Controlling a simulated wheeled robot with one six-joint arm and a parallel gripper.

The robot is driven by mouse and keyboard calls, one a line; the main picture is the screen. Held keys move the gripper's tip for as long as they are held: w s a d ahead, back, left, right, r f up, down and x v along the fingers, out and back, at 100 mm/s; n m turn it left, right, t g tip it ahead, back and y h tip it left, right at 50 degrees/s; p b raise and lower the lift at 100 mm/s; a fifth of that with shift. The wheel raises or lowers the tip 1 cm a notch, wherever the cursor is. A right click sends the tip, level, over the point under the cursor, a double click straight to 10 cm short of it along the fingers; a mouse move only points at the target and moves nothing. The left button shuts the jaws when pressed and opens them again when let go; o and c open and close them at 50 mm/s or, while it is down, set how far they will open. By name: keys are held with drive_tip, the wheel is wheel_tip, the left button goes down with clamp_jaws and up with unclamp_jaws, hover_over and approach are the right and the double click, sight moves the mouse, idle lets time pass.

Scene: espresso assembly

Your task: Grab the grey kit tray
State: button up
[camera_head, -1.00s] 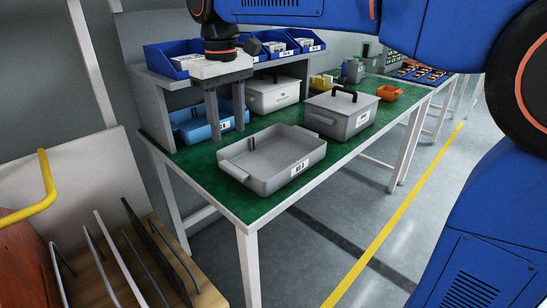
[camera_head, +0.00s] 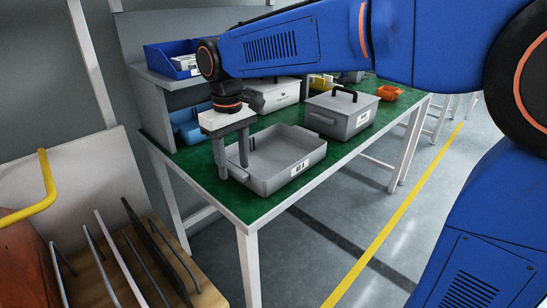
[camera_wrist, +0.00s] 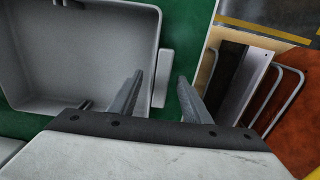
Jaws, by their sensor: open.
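The grey kit tray (camera_head: 283,154) is an open, shallow box with a white label on its front, lying on the green table top near the front edge. It has a handle tab on its left side. My gripper (camera_head: 232,172) is open, pointing down at the tray's left end. In the wrist view, the fingers of my gripper (camera_wrist: 160,95) show apart, close to the handle tab of the tray (camera_wrist: 88,95). One finger overlaps the gap between tray wall and tab; the other is over green table. I cannot tell whether either finger touches the tab.
A lidded grey box (camera_head: 342,113) stands right of the tray, and another lidded box (camera_head: 275,94) stands behind. A blue tray (camera_head: 187,125) is at the back left and an orange bin (camera_head: 389,93) farther right. A rack with upright bars (camera_head: 135,255) stands at lower left.

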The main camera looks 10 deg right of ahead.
clamp_jaws()
